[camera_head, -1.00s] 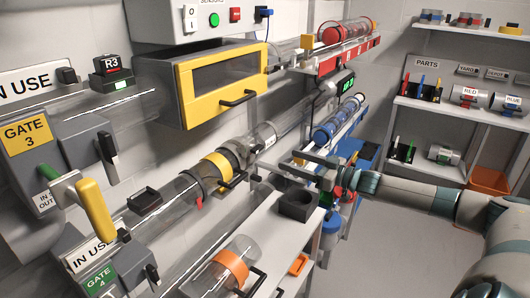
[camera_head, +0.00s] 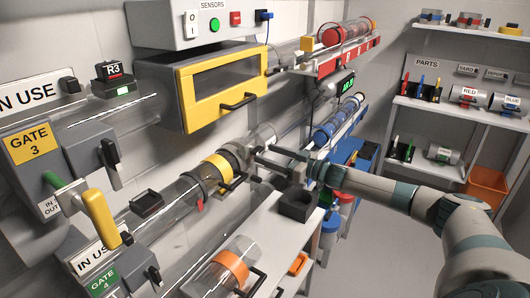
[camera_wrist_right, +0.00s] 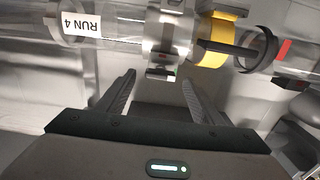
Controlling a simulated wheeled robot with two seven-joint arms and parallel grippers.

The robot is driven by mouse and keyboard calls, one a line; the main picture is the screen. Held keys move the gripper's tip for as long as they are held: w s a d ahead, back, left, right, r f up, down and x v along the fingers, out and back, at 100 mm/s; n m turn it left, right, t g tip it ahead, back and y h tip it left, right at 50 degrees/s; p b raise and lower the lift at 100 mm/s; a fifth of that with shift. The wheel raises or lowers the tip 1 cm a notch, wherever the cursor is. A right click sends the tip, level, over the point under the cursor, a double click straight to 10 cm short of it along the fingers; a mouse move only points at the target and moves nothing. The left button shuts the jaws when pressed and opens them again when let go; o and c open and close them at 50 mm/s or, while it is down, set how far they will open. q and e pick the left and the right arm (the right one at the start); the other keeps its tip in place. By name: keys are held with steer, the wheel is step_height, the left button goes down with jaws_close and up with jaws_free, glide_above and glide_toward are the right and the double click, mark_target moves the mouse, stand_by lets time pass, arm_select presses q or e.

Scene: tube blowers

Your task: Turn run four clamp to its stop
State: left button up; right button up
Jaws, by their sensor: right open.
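The run four tube (camera_wrist_right: 115,25), clear with a RUN 4 label (camera_wrist_right: 82,22), crosses the top of the right wrist view. A grey metal collar clamp (camera_wrist_right: 165,32) sits around it, with a small dark tab (camera_wrist_right: 160,73) on its near side. The collar also shows in the head view (camera_head: 238,153), beside a yellow band (camera_head: 216,165) with a black handle. My right gripper (camera_head: 257,161) is open and empty, close to the collar; in the wrist view its fingers (camera_wrist_right: 158,82) lie either side of the tab. Contact cannot be told. My left gripper is out of view.
A white bench (camera_head: 275,235) with a dark square holder (camera_head: 297,205) stands below the right gripper. A tube with an orange band (camera_head: 232,266) lies at its front. A yellow-framed box (camera_head: 222,85) is above the run. Shelves (camera_head: 455,110) stand at the right.

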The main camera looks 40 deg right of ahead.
mark_target(256, 150)
steer(key=shift+x, duration=0.8)
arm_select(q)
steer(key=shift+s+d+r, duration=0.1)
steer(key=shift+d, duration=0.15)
arm_select(e)
steer(key=shift+w+a, duration=0.15)
steer(key=shift+w, duration=0.1)
steer(key=shift+c, duration=1.3)
steer(key=c, duration=0.8)
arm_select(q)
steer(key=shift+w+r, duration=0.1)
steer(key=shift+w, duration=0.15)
